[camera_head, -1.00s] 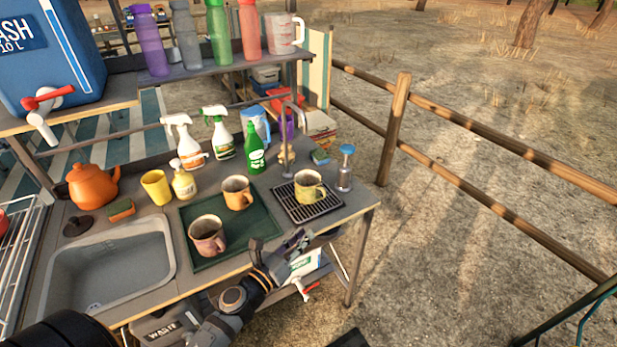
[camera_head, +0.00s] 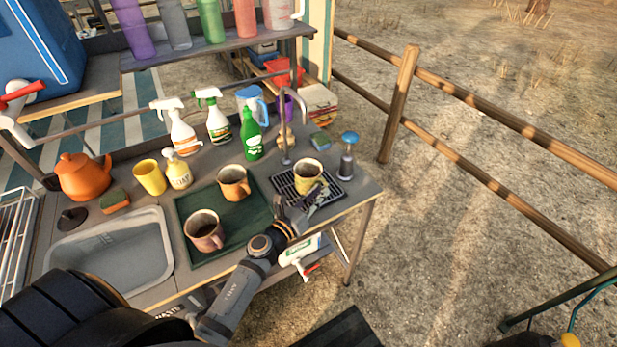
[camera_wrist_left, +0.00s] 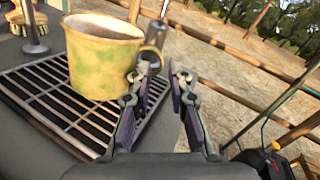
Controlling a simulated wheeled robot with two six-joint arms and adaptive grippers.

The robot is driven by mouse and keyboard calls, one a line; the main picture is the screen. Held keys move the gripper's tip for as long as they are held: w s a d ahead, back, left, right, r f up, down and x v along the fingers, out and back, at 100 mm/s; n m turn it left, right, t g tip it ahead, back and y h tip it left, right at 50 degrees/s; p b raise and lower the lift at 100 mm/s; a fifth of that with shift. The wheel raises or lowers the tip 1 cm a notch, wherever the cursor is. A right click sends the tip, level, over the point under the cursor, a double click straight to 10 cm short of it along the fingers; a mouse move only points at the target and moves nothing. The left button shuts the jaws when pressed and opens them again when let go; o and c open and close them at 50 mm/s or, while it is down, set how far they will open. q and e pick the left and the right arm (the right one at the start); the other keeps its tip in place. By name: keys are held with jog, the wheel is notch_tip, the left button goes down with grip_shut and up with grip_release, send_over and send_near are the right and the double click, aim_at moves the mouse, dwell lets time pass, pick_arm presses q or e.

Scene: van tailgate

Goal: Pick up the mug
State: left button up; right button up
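A yellow-green mug (camera_head: 308,176) stands upright on a black slatted drain grate (camera_head: 343,190) at the right end of the counter. In the left wrist view the mug (camera_wrist_left: 98,62) is close, its handle (camera_wrist_left: 156,38) toward my fingers. My left gripper (camera_head: 316,200) is just in front of the mug. In the wrist view its fingers (camera_wrist_left: 161,78) are apart with nothing clasped; I cannot tell whether one touches the handle. An orange mug (camera_head: 234,184) and a pinkish-brown mug (camera_head: 205,233) stand on a green mat (camera_head: 183,209). My right gripper is out of view.
A soap dispenser (camera_head: 347,158) and a tap (camera_head: 284,140) stand behind the grate. Spray bottles (camera_head: 182,134) and a green bottle (camera_head: 251,136) stand along the back. A sink (camera_head: 115,250) is at left. A wooden fence (camera_head: 402,100) stands beyond the counter's right end.

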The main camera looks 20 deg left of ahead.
aim_at(325, 184)
pick_arm(q)
jog(key=x, duration=0.4)
jog(key=shift+r, duration=0.1)
jog(key=shift+w, duration=0.1)
jog(key=shift+c, duration=0.5)
grip_shut()
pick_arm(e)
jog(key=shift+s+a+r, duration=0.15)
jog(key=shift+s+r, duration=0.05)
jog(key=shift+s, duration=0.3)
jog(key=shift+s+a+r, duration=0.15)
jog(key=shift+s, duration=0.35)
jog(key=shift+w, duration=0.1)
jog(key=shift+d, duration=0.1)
